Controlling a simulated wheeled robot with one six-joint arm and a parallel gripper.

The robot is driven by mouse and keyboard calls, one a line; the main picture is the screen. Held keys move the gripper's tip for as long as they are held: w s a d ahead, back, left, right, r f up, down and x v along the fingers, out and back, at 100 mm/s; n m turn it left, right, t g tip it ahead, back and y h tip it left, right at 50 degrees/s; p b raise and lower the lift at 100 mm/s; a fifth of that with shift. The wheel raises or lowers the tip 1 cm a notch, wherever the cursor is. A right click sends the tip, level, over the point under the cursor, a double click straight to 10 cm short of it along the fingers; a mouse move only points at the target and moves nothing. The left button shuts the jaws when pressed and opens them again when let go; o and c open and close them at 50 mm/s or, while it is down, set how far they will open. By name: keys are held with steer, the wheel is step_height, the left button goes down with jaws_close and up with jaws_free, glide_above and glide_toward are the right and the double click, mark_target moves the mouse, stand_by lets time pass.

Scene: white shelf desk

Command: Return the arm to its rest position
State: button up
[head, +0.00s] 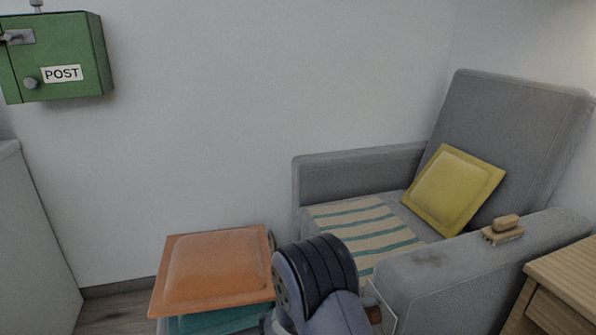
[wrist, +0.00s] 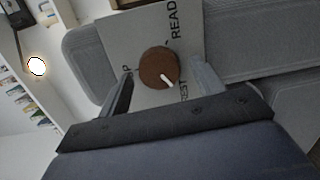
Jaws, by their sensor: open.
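My gripper (wrist: 162,68) is open in the wrist view, with one finger on each side of a round brown knob (wrist: 155,66). I cannot tell whether the fingers touch the knob. The knob sits on a pale panel (wrist: 120,35) lettered "READ" and "REST", with another word partly hidden. Its white pointer slants down and right, toward the "REST" lettering. In the head view my arm (head: 318,280) rises at the bottom middle and hides the gripper. A thin edge of the panel and a bit of brown show just right of the arm.
A grey armchair (head: 340,177) stands at the right with a yellow cushion (head: 453,188), a striped cloth (head: 365,222) and a wooden brush (head: 503,230) on its armrest. An orange cushion (head: 215,268) lies left of my arm. A green post box (head: 60,57) hangs on the wall. A wooden cabinet (head: 570,275) is at right.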

steer(key=shift+s+f+n+t+h+p, duration=0.2)
steer(key=shift+n+p, duration=0.95)
steer(key=shift+n, duration=1.8)
steer(key=shift+w+n+t+h+p, duration=0.2)
steer(key=shift+n+p, duration=1)
steer(key=shift+n, duration=1.8)
steer(key=shift+s+f+n+t+h+p, duration=0.2)
steer(key=shift+n+p, duration=0.95)
steer(key=shift+n, duration=1.8)
